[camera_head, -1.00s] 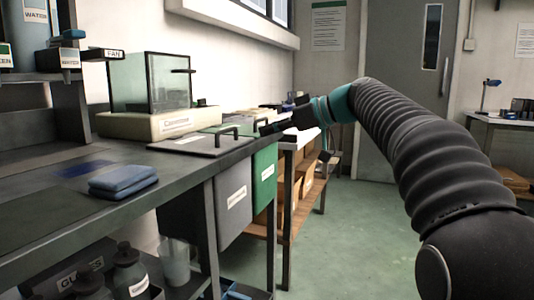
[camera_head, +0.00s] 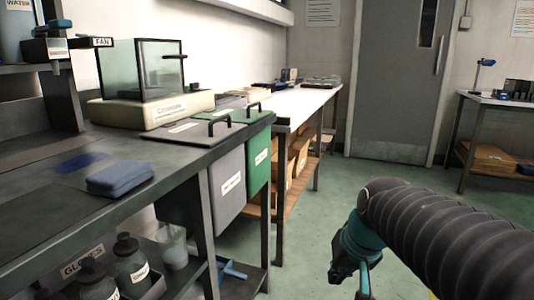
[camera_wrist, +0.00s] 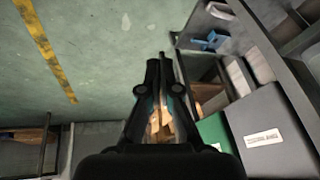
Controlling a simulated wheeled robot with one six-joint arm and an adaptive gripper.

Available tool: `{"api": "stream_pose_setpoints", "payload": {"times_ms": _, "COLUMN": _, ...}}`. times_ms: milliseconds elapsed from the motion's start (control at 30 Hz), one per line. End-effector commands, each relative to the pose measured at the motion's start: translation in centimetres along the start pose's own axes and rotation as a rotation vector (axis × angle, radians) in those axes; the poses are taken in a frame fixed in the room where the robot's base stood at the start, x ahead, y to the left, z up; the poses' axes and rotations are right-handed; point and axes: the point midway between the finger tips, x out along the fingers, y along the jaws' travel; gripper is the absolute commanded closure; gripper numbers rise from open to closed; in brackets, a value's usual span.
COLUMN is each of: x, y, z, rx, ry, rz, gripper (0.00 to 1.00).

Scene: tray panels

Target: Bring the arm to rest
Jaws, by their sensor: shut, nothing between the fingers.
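My gripper (camera_head: 350,272) hangs at the end of my black ribbed arm, in the lower right of the head view, over the open green floor (camera_head: 325,215). Its fingers point down and part of it is hard to make out against the dark wrist. In the wrist view my gripper (camera_wrist: 157,65) is seen from behind with its fingers together and nothing held. It touches no bench or bin in either view.
A side table (camera_head: 505,100) stands at far right.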

Motion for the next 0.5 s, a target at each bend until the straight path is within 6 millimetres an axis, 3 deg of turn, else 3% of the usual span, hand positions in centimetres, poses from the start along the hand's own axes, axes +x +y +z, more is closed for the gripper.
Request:
{"api": "stream_pose_setpoints", "payload": {"times_ms": 100, "x": -1.4, "y": 1.5, "z": 4.4, "rx": -0.019, "ry": 0.01, "rz": 0.069, "gripper": 1.0}}
{"api": "stream_pose_setpoints", "payload": {"times_ms": 300, "x": -3.1, "y": 2.8, "z": 9.7, "rx": -0.077, "ry": 0.04, "rz": 0.129, "gripper": 1.0}}
{"api": "stream_pose_setpoints", "payload": {"times_ms": 500, "x": -5.7, "y": 2.4, "z": 10.3, "rx": -0.088, "ry": 0.11, "rz": 0.123, "gripper": 1.0}}
